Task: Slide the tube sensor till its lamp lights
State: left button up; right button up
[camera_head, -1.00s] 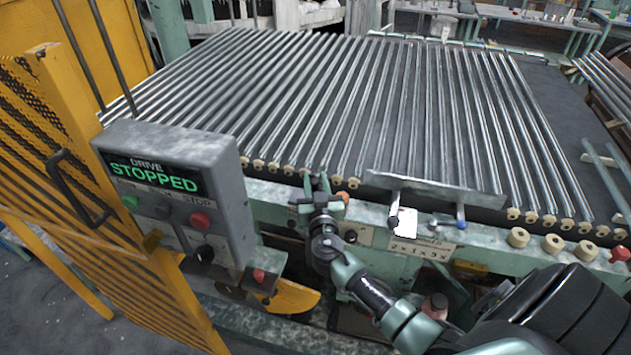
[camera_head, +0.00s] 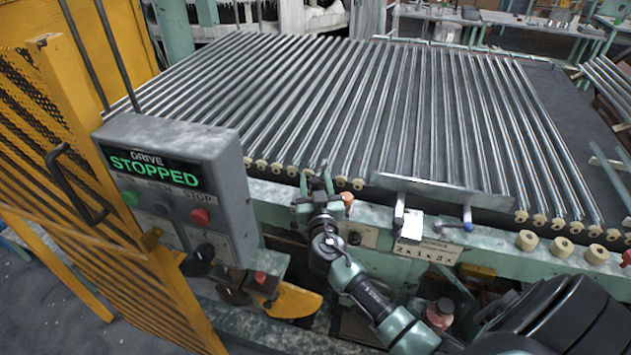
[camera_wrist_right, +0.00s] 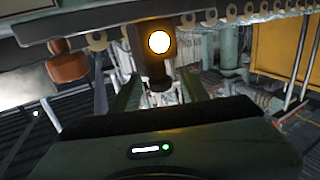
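The tube sensor (camera_wrist_right: 158,68) is a small dark block in the right wrist view. A round lamp (camera_wrist_right: 159,42) on it glows bright white with a yellow rim. My right gripper (camera_head: 319,191) is at the front rail of the tube bed in the head view. In the wrist view its two green fingers (camera_wrist_right: 160,84) close in on both sides of the sensor and appear to grip it; the exact contact is dark. Glass tubes (camera_head: 400,110) lie in parallel on the bed. My left gripper is not in view.
A grey control box (camera_head: 215,150) reading "STOPPED" stands left, beside a yellow mesh guard (camera_head: 90,200). A metal plate (camera_head: 430,188) and a white label (camera_head: 427,251) are further right along the rail.

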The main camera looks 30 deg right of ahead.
jog(key=shift+s+a+f, duration=0.1)
jog(key=shift+s+f, duration=0.05)
jog(key=shift+s, duration=0.15)
jog(key=b+v, duration=0.2)
jog(key=v, duration=0.4)
jog(key=shift+s+a, duration=0.15)
jog(key=shift+s, duration=0.05)
jog(key=shift+s+a+b, duration=0.15)
jog(key=shift+s+b, duration=0.15)
jog(key=shift+s, duration=0.05)
